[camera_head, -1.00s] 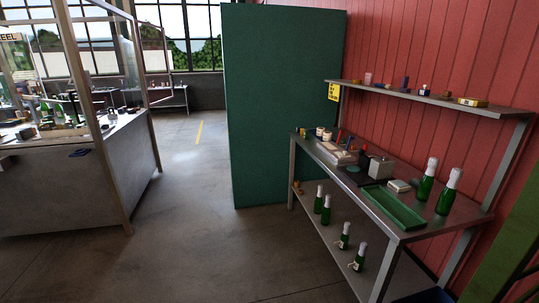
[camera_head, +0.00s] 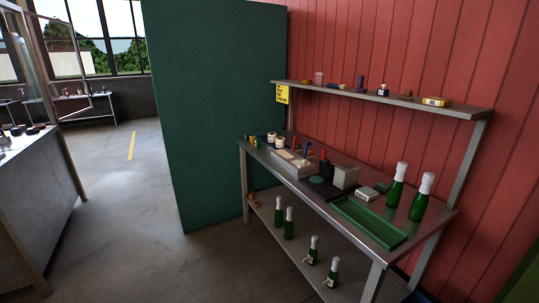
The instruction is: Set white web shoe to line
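I cannot make out a thing that is clearly the white web shoe, nor the line it goes with. The workbench (camera_head: 438,222) against the red wall carries a pale tray of small items (camera_head: 288,168), a pale grey box (camera_head: 346,177) and a small whitish block (camera_head: 368,194). A dark pad (camera_head: 322,188) lies by the grey box. A green tray (camera_head: 369,236) is near the front right. Two green bottles with white tops, one (camera_head: 396,186) and another (camera_head: 422,198), stand upright behind it. Neither of my grippers is in view.
Several green bottles (camera_head: 289,224) stand on the lower shelf (camera_head: 262,209). A wall shelf (camera_head: 390,97) above holds small items. A green partition (camera_head: 215,110) stands left of the bench. A glazed station (camera_head: 40,210) is at far left. The floor (camera_head: 120,215) between is clear.

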